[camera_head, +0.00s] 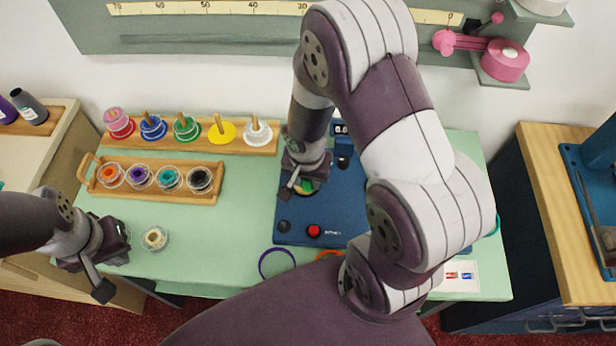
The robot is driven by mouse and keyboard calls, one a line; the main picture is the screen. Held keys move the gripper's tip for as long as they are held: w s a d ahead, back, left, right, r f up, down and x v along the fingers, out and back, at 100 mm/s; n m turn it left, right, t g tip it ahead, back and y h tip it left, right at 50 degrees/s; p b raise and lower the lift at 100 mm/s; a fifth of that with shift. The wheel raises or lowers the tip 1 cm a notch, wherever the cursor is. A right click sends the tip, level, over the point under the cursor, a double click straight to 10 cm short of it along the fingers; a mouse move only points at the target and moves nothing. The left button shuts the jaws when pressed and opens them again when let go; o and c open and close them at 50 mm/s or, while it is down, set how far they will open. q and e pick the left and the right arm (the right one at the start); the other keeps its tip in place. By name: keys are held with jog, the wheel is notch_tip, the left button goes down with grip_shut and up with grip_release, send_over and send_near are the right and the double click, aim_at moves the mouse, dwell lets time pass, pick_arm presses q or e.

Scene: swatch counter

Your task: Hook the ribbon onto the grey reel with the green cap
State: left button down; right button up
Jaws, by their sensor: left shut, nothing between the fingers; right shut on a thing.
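My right gripper (291,183) points down over the left part of a blue machine (326,212). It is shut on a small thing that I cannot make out. A round green part (306,187), which looks like the green cap, shows just beside its fingertips. The grey reel under it is mostly hidden by the gripper, and I cannot tell whether they touch. I cannot pick out the ribbon clearly. My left gripper (101,288) is shut and empty, left of the counter's front edge, away from the machine.
A wooden rack (204,148) holds several coloured spools on pegs. A wooden tray (155,201) holds more spools. A cream spool (154,238) lies near my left gripper. A purple ring (277,252) and an orange ring lie at the counter's front. The green counter (215,235) is clear in between.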

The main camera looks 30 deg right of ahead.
jog(key=shift+w, duration=0.1)
jog(key=shift+w+r+p, duration=0.1)
jog(key=shift+r+p, duration=0.5)
jog(key=shift+r, duration=0.05)
notch_tip(320, 180, up, 4)
jog(key=p, duration=0.3)
jog(key=shift+d, duration=0.1)
jog(key=shift+f, duration=0.15)
